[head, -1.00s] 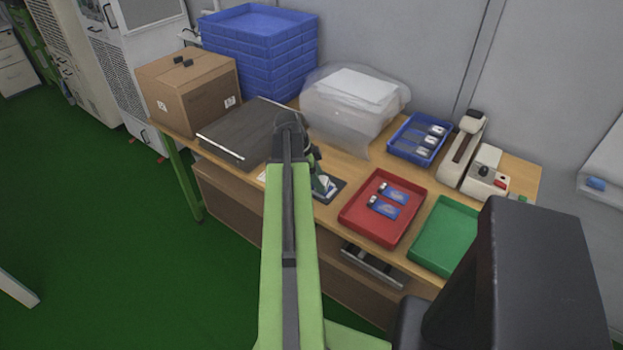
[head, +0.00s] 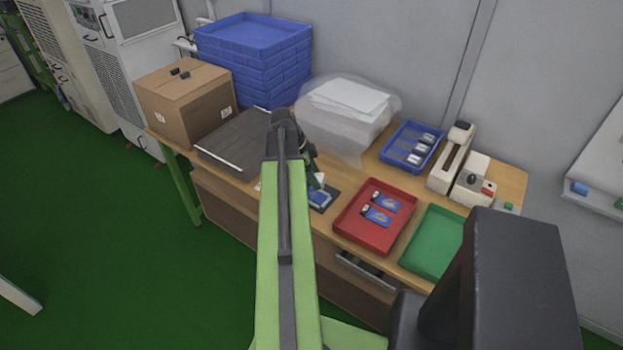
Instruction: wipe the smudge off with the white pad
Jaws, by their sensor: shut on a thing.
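My gripper (head: 314,182) is over the near edge of the wooden table, mostly hidden behind my green arm. It is shut on a small white thing (head: 319,179), which looks like the white pad. Just below and beside it, a blue item (head: 319,198) lies on a dark mat (head: 331,190). I cannot tell whether the pad touches the blue item. The smudge cannot be made out; it is too small or hidden.
A red tray (head: 347,233) with blue cards and a green tray (head: 412,262) stand to the right. A dark flat case (head: 235,150), a carton (head: 185,105) and stacked blue trays (head: 255,60) are at left. A blue tray (head: 392,160) stands behind.

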